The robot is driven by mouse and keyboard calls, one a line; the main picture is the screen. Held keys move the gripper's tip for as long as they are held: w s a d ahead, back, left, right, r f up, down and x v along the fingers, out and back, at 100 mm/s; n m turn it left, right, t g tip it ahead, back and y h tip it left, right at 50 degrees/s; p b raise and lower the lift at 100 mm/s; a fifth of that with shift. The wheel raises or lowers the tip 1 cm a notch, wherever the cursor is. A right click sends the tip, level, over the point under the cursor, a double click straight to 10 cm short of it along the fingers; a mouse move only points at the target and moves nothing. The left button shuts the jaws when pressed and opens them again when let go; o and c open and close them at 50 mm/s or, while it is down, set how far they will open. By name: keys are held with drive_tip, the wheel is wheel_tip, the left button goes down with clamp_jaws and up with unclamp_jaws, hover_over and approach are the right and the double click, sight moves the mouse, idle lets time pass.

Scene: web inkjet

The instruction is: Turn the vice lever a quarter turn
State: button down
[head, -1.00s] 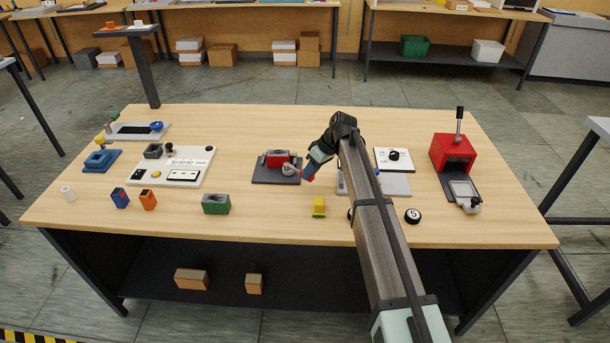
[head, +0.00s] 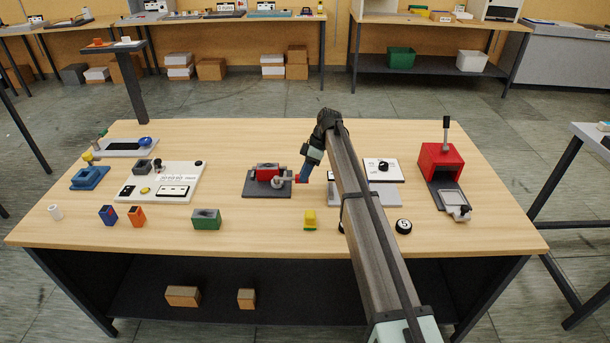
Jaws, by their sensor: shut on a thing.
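The vice (head: 267,170) has a red body and stands on a dark base plate (head: 258,190) near the middle of the table. Its grey lever (head: 282,182) is at the front right of the red body and points right, towards my gripper. My gripper (head: 299,179) reaches down from the upper right, just right of the vice, and is shut on the lever's end. The fingers show small and partly hide the lever's end.
A white panel (head: 384,163) with a black knob lies behind and right of my arm. A red press (head: 440,160) with an upright handle stands further right.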

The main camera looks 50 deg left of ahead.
drive_tip(key=shift+w, duration=0.1)
idle(0.3)
drive_tip(key=c, duration=0.9)
unclamp_jaws()
drive_tip(key=shift+c, duration=0.2)
drive_tip(key=v, duration=1.3)
drive_tip(key=shift+w+r, duration=0.15)
drive_tip(key=shift+r, duration=0.25)
